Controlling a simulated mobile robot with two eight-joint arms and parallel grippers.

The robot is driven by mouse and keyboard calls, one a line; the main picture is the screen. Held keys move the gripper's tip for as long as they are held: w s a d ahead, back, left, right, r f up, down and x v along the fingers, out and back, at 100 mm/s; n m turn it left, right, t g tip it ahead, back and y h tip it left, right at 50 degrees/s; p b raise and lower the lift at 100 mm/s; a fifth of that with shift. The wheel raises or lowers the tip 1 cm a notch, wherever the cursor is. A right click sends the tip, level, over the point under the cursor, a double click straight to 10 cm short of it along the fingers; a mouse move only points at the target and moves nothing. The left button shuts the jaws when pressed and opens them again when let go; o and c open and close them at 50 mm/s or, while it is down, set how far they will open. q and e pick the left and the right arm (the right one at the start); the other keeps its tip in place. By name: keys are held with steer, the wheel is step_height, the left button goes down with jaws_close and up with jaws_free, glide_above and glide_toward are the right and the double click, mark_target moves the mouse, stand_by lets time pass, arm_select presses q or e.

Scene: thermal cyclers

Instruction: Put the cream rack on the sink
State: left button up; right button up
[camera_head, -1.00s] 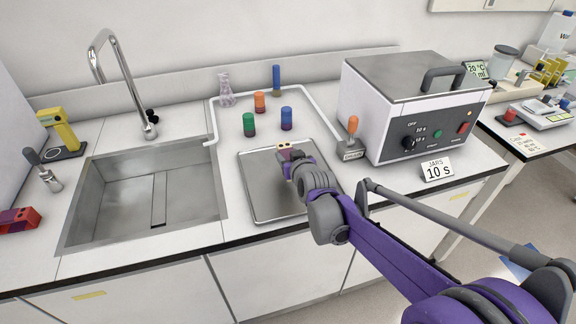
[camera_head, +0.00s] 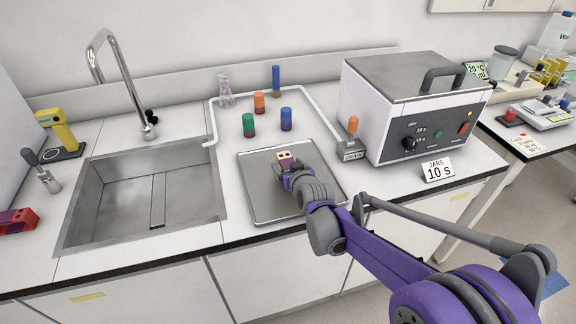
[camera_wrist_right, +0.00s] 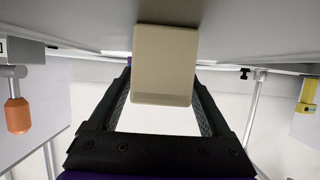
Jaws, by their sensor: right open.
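The cream rack (camera_head: 284,156) is a small block with dark holes in its top. It is over the metal tray (camera_head: 257,205), at my right gripper (camera_head: 283,167). In the right wrist view the cream rack (camera_wrist_right: 165,65) shows as a plain cream block between the two dark fingers of the right gripper (camera_wrist_right: 165,88). The fingers are open, one on each side of it. I cannot tell whether they touch it. The sink (camera_head: 190,205) is an empty steel basin to the left of the tray. My left gripper is out of view.
Coloured jars, green (camera_head: 249,125), orange (camera_head: 259,103) and blue (camera_head: 286,119), stand behind the tray. A white machine (camera_head: 385,125) stands to the right. The faucet (camera_head: 125,80) arches behind the sink. A red block (camera_head: 18,221) lies left of the sink.

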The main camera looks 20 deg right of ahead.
steer(key=shift+r, duration=0.15)
steer(key=p+v, duration=0.1)
steer(key=v, duration=1.1)
steer(key=s+f+g, duration=0.4)
steer(key=s+f, duration=0.1)
steer(key=s, duration=0.8)
steer(key=s+f+g, duration=0.4)
steer(key=s+f, duration=0.2)
steer(key=s, duration=0.7)
steer(key=shift+f, duration=0.2)
